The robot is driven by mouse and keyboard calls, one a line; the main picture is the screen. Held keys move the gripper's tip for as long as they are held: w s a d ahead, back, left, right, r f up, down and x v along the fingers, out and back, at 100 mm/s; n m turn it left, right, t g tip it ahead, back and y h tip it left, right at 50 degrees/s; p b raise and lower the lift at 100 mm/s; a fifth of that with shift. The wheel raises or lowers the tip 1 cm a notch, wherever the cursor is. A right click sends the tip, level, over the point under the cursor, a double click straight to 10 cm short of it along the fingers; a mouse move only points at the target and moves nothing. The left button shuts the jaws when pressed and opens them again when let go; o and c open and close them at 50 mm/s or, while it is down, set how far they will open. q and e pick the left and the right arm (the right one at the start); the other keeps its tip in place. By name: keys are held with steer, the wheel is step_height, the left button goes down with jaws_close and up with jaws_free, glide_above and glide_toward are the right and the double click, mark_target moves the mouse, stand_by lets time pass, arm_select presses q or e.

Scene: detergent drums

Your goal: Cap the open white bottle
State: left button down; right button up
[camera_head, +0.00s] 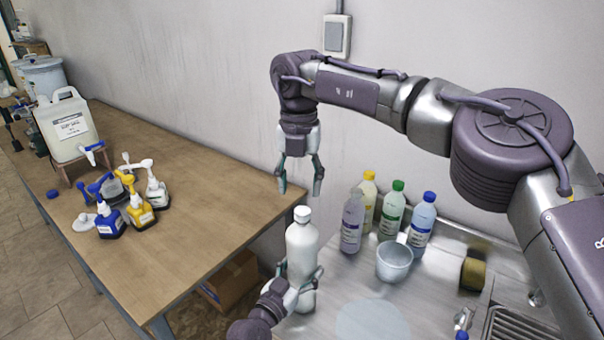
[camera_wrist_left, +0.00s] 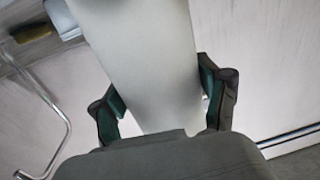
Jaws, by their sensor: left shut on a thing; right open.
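The white bottle (camera_head: 302,245) stands upright between the wooden table and the steel counter. Its top is a short white piece; I cannot tell whether it is a bare neck or a cap. My left gripper (camera_head: 298,280) is shut around its lower body. In the left wrist view the pale bottle body (camera_wrist_left: 145,60) fills the space between the green-padded fingers (camera_wrist_left: 160,100). My right gripper (camera_head: 299,186) is open, pointing down above the bottle's top, with nothing visible between its fingers. A blue cap-like piece (camera_head: 53,193) lies on the table at the left.
Bottles with yellow (camera_head: 367,195), green (camera_head: 393,208) and blue (camera_head: 422,225) caps and a greyish bottle (camera_head: 352,222) stand on the counter behind a white cup (camera_head: 394,262). The wooden table (camera_head: 200,220) holds small dispensers (camera_head: 140,210) and a white canister (camera_head: 68,128). Its near right part is clear.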

mark_target(302, 210)
steer(key=n, duration=0.5)
steer(key=shift+r+n, duration=0.15)
steer(key=shift+n, duration=0.15)
steer(key=n, duration=0.5)
steer(key=shift+r, duration=0.25)
steer(key=n, duration=0.5)
steer(key=shift+w+d+r, duration=0.1)
steer(key=shift+r, duration=0.05)
steer(key=n, duration=0.6)
steer(key=shift+d+r, duration=0.15)
steer(key=shift+r, duration=0.1)
steer(key=shift+w+f, duration=0.1)
steer(key=shift+f, duration=3.9)
